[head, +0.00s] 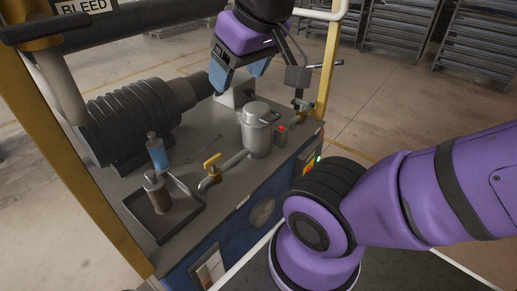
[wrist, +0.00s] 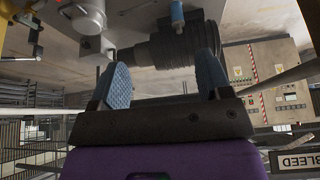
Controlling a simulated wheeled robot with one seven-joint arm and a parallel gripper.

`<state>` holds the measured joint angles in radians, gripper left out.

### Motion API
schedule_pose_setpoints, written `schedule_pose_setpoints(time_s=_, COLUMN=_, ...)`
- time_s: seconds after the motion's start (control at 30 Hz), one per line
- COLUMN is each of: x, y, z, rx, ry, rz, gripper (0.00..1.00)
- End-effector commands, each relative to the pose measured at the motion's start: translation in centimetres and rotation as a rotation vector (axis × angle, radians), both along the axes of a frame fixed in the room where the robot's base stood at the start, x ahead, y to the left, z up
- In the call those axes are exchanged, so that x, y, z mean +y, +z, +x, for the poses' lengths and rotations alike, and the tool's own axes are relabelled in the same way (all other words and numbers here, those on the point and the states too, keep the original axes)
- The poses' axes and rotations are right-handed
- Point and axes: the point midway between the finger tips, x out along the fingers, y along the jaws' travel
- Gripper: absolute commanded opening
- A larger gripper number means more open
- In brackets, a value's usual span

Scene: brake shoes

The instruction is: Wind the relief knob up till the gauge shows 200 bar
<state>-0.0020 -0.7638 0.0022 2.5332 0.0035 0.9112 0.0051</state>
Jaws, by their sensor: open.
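My gripper (head: 238,77) is open and empty, its blue fingers wide apart above the back of the bench, between the motor and the grey canister. In the wrist view its fingers (wrist: 164,66) frame the dark motor behind them. A small red knob (head: 282,132) stands beside the canister on the bench; I cannot tell whether it is the relief knob. A round gauge-like disc (head: 262,212) is on the blue front panel, too small and dark to read. My gripper is apart from both.
The bench top carries a ribbed motor (head: 130,120), a grey canister (head: 257,130), a yellow-handled valve (head: 211,172), and a tray (head: 190,215) with a cylinder. A blue bottle (head: 157,152) stands nearby. Yellow posts (head: 328,65) and an overhead bar frame the bench.

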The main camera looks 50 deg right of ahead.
Motion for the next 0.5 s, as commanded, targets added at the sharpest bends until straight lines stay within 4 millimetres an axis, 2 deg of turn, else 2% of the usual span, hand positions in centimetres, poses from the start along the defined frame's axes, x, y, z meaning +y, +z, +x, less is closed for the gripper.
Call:
schedule_pose_setpoints(time_s=0.17, x=0.1, y=0.3, z=1.7, rx=0.027, ry=-0.057, rz=0.052, gripper=0.71)
schedule_pose_setpoints(time_s=0.27, x=0.2, y=0.6, z=4.0, rx=0.058, ry=-0.136, rz=0.124, gripper=0.71)
schedule_pose_setpoints(time_s=0.5, x=-0.7, y=0.6, z=11.0, rx=0.137, ry=-0.368, rz=0.339, gripper=0.71)
